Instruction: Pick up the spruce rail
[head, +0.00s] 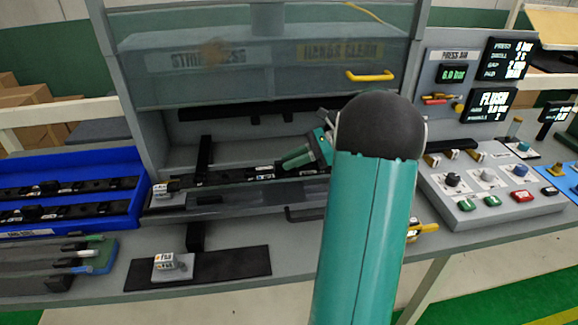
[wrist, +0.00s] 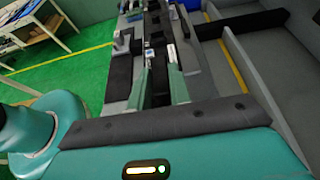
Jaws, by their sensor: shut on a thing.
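A long dark rail (head: 232,176) with small pale clips lies along the grey fixture under the raised guard of the press. I cannot make out a spruce colour on it. My gripper (head: 292,160) reaches in from the right at the rail's right part, with my arm in front. In the wrist view, the green fingers of my gripper (wrist: 161,88) stand on both sides of the dark rail (wrist: 157,55) and are shut on it. The rail runs away from the fingers along the fixture. Whether it is clear of the fixture cannot be told.
A blue tray (head: 122,158) with dark rails stands at the left. Grey strips with coloured ends (head: 45,258) lie in front of it. A black plate (head: 228,268) with a small labelled block is at the front. A button panel (head: 488,190) stands right. The clear guard (head: 270,75) hangs above.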

